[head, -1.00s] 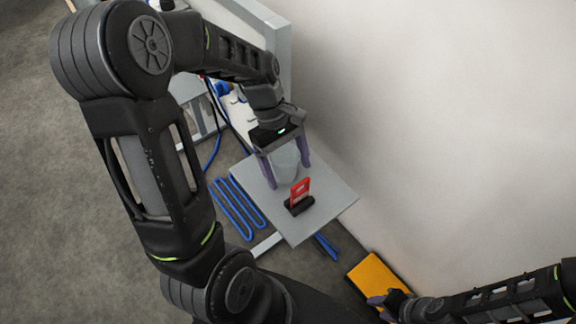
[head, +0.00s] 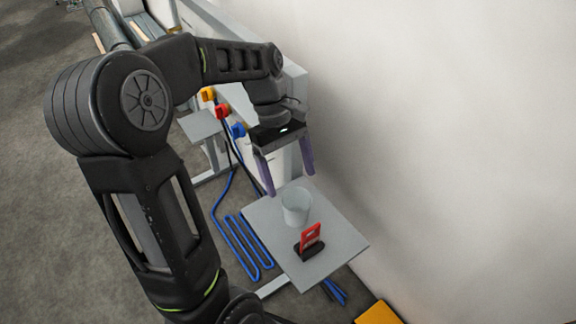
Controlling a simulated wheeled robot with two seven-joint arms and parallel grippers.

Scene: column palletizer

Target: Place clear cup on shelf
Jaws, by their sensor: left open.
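The clear cup (head: 297,207) stands upright on a small grey shelf (head: 330,257) beside the wall. My left gripper (head: 289,184) is open and empty, with its purple fingers spread. Its fingertips appear above and behind the cup, apart from it. My right gripper is out of view.
A red card-like piece in a black holder (head: 310,243) stands on the shelf just in front of the cup. Blue hoses (head: 242,245) loop beside the shelf. A yellow object (head: 378,314) lies low at the bottom edge. The wall (head: 450,150) bounds the right side.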

